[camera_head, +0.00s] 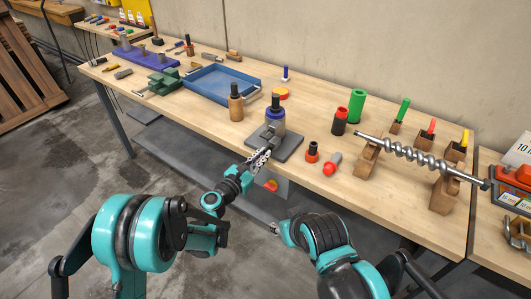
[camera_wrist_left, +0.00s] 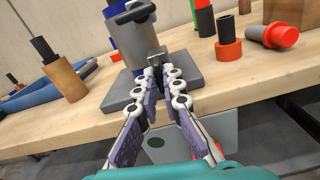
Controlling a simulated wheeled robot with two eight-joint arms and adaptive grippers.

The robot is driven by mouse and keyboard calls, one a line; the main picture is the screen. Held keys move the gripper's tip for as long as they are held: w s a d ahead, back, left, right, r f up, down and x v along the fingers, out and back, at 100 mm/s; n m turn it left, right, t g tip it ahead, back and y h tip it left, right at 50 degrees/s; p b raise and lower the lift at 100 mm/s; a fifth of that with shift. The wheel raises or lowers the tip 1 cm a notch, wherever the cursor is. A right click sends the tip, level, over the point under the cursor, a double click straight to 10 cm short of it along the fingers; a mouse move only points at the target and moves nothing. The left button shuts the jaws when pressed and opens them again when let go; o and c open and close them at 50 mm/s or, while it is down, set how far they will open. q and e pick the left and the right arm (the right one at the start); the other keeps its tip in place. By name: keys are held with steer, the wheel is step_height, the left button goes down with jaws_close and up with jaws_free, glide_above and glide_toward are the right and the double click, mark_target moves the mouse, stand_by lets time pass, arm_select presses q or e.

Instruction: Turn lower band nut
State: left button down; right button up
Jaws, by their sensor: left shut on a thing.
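The pump-like assembly (camera_head: 274,117) stands upright on a dark grey plate (camera_head: 288,143) near the table's front edge. It has a grey body, a blue ring and a black top. In the left wrist view its grey body (camera_wrist_left: 136,38) shows close, with a dark clamp-like piece across it. My left gripper (camera_head: 262,156) reaches in at the front of the assembly. In the left wrist view its fingers (camera_wrist_left: 158,76) are closed together on a small dark metal nut (camera_wrist_left: 157,57) low at the body's front. The fingertips hide part of the nut.
A wooden cylinder with a black top (camera_head: 236,103) stands left of the assembly, near a blue tray (camera_head: 222,83). A red-and-black piece (camera_head: 312,153) and a red-tipped cylinder (camera_head: 332,164) are on the right. A steel screw on wooden stands (camera_head: 420,157) lies farther right.

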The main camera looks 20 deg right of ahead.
arm_select(q)
steer(key=shift+n, duration=0.9)
steer(key=c, duration=1.7)
jaws_free()
steer(key=shift+w+d, duration=0.1)
steer(key=shift+v, duration=2.35)
